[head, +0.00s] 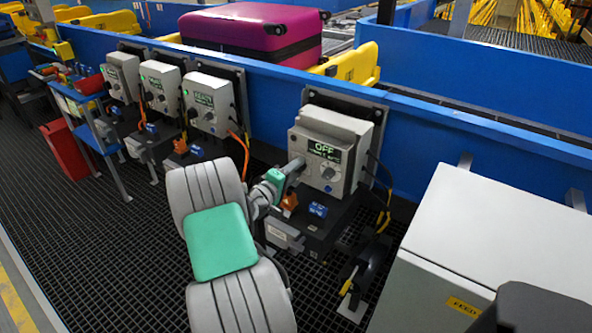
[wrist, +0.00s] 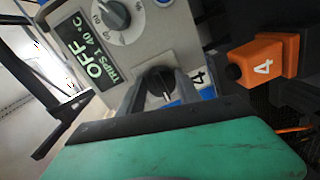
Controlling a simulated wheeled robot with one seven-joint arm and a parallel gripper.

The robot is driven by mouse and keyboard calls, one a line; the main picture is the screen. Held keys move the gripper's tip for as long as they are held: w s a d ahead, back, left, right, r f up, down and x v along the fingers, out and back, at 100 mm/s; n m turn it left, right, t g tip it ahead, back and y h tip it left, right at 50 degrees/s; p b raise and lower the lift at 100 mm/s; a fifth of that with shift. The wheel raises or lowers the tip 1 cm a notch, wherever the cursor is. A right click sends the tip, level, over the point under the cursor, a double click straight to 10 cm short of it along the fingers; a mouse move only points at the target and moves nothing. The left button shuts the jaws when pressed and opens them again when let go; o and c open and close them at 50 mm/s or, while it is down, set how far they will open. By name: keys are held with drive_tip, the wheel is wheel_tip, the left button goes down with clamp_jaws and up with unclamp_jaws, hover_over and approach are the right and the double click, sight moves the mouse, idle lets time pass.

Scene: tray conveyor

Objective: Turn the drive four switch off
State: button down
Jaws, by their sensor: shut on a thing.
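The drive four box (head: 343,178) is a grey unit on the blue conveyor side. Its lit display (head: 324,151) reads OFF in the head view; the wrist view shows the same display (wrist: 81,52) with OFF and a smaller line below. The black switch knob (wrist: 160,82) is low on the box face, beside a label with a 4. My gripper (head: 296,166) reaches the box's lower left front. In the wrist view its fingers (wrist: 159,90) are on either side of the knob, shut on it. The head view hides the knob behind my gripper.
A marked dial (wrist: 113,14) sits close to the switch; an orange plug marked 4 (wrist: 268,62) is beside the box. Three similar drive boxes (head: 160,90) stand to the left. A white cabinet (head: 480,245) is at right. A magenta suitcase (head: 245,32) is on the conveyor.

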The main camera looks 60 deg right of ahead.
drive_tip(key=c, duration=0.8)
unclamp_jaws()
drive_tip(key=shift+c, duration=0.2)
drive_tip(key=w+a, duration=0.1)
drive_tip(key=a, duration=0.6)
drive_tip(key=shift+a+r, duration=0.25)
drive_tip(key=shift+a, duration=0.1)
drive_tip(key=shift+w, duration=0.1)
